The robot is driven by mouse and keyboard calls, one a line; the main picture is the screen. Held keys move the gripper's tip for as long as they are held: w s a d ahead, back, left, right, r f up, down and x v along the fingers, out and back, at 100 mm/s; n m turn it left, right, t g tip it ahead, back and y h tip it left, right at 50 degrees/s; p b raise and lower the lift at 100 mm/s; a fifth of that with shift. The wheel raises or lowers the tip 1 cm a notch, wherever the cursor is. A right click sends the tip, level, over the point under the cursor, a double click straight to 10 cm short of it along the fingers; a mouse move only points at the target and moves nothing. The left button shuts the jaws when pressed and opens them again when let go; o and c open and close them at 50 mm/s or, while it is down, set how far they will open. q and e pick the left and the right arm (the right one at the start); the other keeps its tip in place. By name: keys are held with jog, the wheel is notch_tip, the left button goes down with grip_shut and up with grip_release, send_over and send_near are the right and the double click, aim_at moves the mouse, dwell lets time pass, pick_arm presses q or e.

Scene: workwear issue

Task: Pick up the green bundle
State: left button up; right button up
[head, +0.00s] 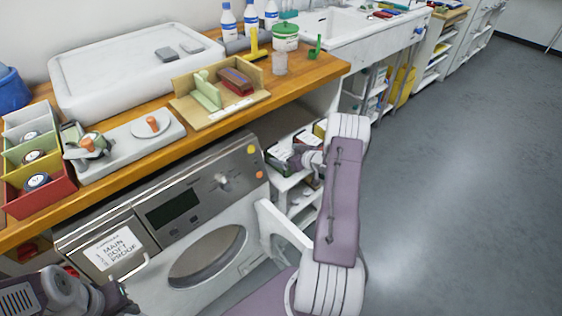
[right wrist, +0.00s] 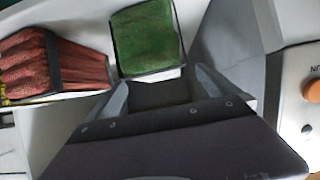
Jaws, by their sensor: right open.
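The green bundle (right wrist: 146,40) shows in the right wrist view, upper middle, as a dark green folded block with a pale edge below it. My right gripper (right wrist: 160,82) is open, with its two fingers pointing toward the bundle from below; nothing is between them. In the head view the right gripper (head: 307,160) is at the shelf unit beside the washing machine, and I cannot pick out the green bundle clearly there. A red bundle (right wrist: 52,62) with a dark band lies left of the green one. My left gripper (head: 122,299) is at the bottom left, its fingers unclear.
The shelf unit (head: 283,184) stands right of the washing machine (head: 215,205), whose door (head: 283,235) is open near my right arm. The wooden counter (head: 325,71) above carries a wooden tray (head: 228,107), bottles and coloured bins. The grey floor (head: 450,160) to the right is clear.

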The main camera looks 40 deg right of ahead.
aim_at(282, 154)
jog(key=x, duration=0.3)
jog(key=shift+w+a+f, duration=0.1)
jog(key=shift+w+f, duration=0.15)
jog(key=shift+f, duration=0.15)
pick_arm(q)
jog(key=shift+w+f, duration=0.1)
jog(key=shift+f, duration=0.5)
pick_arm(e)
jog(key=shift+r, duration=0.15)
jog(key=c, duration=1.8)
